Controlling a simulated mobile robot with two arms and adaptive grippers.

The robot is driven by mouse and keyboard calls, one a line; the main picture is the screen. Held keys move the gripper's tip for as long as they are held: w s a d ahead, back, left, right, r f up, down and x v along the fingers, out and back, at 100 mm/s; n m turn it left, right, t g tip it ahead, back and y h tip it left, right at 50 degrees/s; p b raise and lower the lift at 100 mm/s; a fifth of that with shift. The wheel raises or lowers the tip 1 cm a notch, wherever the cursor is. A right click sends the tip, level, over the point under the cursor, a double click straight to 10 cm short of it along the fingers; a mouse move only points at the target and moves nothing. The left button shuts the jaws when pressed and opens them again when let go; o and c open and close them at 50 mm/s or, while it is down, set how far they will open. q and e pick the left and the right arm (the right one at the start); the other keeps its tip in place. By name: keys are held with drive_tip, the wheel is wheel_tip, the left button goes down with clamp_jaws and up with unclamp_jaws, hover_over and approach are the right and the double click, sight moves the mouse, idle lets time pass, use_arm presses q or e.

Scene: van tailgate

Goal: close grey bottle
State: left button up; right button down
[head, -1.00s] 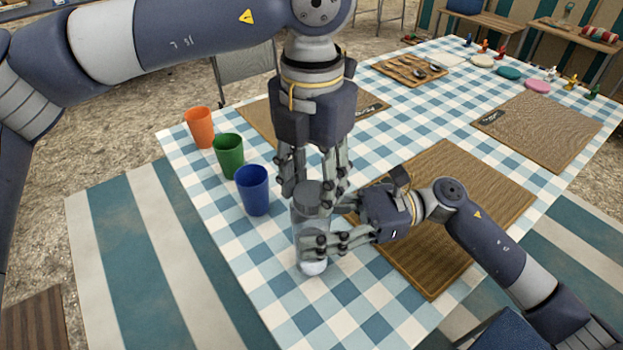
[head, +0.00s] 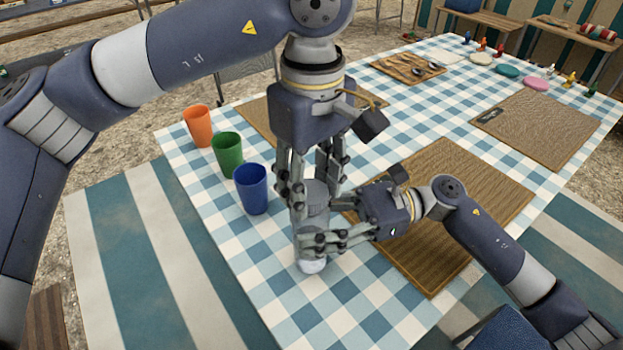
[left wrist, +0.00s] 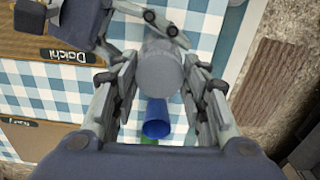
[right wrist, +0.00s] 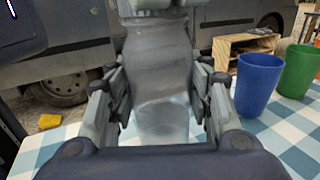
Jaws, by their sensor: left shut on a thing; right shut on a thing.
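The grey bottle (head: 313,222) stands upright on the checked tablecloth near the table's front left edge. Its clear body (right wrist: 160,85) fills the right wrist view between the right fingers. My right gripper (head: 316,241) comes in from the right and is shut around the body. My left gripper (head: 314,190) points straight down over the bottle and is shut on its grey cap. The cap's round top (left wrist: 160,70) shows between the left fingers in the left wrist view. The fingers hide the seam between cap and bottle, so I cannot tell how tightly the cap sits.
A blue cup (head: 251,189), a green cup (head: 227,152) and an orange cup (head: 198,126) stand in a row to the left. A woven placemat (head: 440,255) lies under my right arm. A board with cutlery (head: 409,68) lies farther back. The cloth in front of the bottle is clear.

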use_arm(q)
drive_tip(key=m, duration=0.3)
drive_tip(key=o, duration=0.6)
drive_tip(key=shift+o, duration=0.2)
drive_tip(key=shift+r, duration=2.3)
drive_tip(key=shift+c, duration=0.3)
